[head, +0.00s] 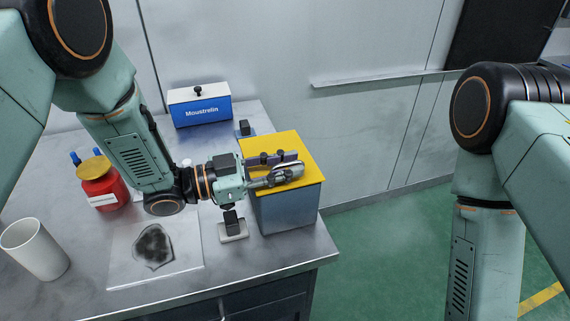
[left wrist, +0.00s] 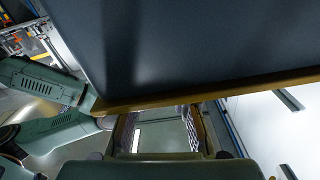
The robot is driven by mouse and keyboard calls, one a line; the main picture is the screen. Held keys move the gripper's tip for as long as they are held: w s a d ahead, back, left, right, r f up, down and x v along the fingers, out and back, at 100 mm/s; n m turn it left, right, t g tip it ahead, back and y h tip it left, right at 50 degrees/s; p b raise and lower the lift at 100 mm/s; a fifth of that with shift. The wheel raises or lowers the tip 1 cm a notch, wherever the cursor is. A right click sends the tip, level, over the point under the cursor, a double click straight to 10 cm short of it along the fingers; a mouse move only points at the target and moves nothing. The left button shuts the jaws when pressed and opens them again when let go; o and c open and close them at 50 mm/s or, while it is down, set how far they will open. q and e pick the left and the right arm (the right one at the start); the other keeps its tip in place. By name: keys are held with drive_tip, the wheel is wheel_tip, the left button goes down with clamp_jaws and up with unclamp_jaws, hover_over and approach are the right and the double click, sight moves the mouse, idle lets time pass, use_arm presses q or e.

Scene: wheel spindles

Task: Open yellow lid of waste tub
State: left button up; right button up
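The waste tub (head: 288,210) is a grey-blue box at the right end of the metal bench. Its flat yellow lid (head: 300,145) lies shut on top. My left gripper (head: 294,163) reaches in from the left and is over the lid, its fingers apart with nothing seen between them. I cannot tell whether they touch the lid. In the left wrist view, the tub's dark wall (left wrist: 190,45) fills the top, and the lid's edge (left wrist: 200,92) crosses in front of the spread fingers, hiding their tips. My right gripper is out of view; only its arm shows at the right.
A blue-and-white box (head: 202,108) stands at the bench's back. A red jar (head: 102,190) and white cup (head: 36,250) stand left. A pale sheet with a dark patch (head: 155,245) lies in front. Small black-topped blocks (head: 233,226) (head: 243,128) flank the wrist. Green floor is open to the right.

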use_arm(q)
drive_tip(key=shift+s, duration=0.1)
clamp_jaws()
drive_tip(key=shift+r, duration=0.1)
idle(0.3)
